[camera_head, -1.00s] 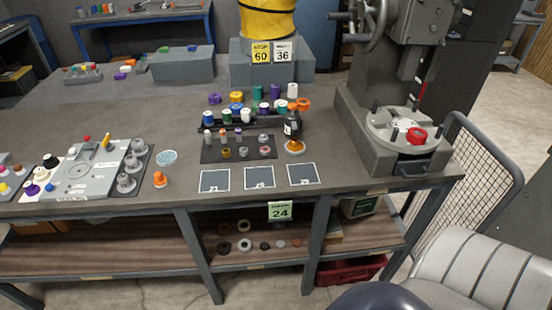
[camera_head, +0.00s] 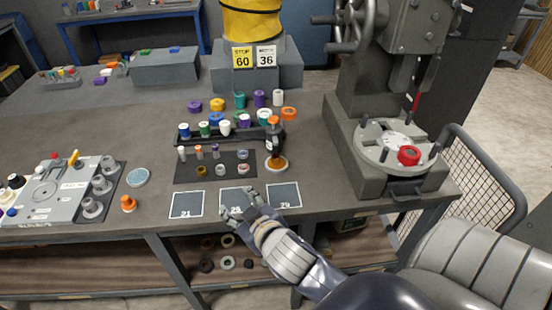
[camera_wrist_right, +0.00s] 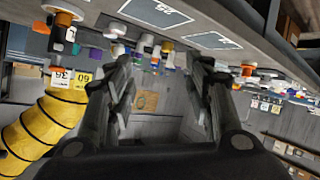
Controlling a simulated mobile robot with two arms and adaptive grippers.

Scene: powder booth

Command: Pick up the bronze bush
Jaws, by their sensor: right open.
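A small bronze-coloured bush (camera_head: 201,171) stands at the front left of a dark mat (camera_head: 187,178) on the bench, beside a grey ring (camera_head: 220,170) and a pinkish ring (camera_head: 243,168). I cannot pick it out in the right wrist view. My right gripper (camera_head: 241,201) is open and empty over the middle marked square, in front of the mat and to the right of the bush. Its spread fingers also show in the right wrist view (camera_wrist_right: 160,85). My left gripper is out of view.
Behind the mat is a dark rack (camera_head: 188,140) of coloured caps. A grey press (camera_head: 365,165) fills the right side. A grey fixture plate (camera_head: 50,195) lies at left.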

